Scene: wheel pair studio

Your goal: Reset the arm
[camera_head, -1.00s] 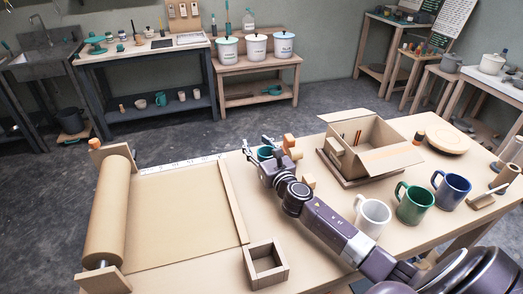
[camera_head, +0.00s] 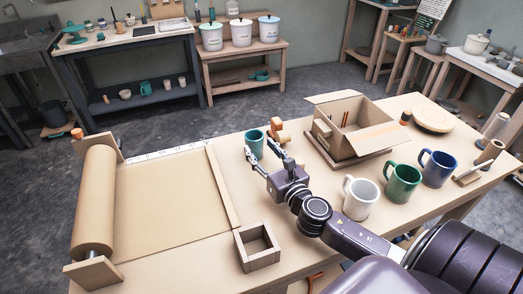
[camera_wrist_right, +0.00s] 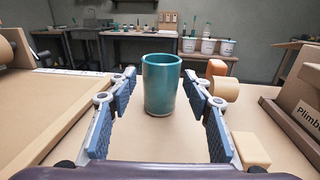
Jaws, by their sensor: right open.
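My right gripper (camera_head: 266,150) is open over the table, in the middle of the head view. Its two blue-padded fingers also show in the right wrist view (camera_wrist_right: 160,110). A teal cup (camera_head: 254,143) stands upright on the table just beyond the fingertips. In the right wrist view the teal cup (camera_wrist_right: 161,84) appears centred between the spread fingers, and I see no finger touching it. My left gripper is not in view.
A cardboard box (camera_head: 352,125) stands open behind. White (camera_head: 360,196), green (camera_head: 402,183) and blue (camera_head: 438,168) mugs stand to the right. A small wooden frame box (camera_head: 257,247) and paper roll (camera_head: 93,200) are to the left. A tape dispenser (camera_head: 277,128) stands near the teal cup.

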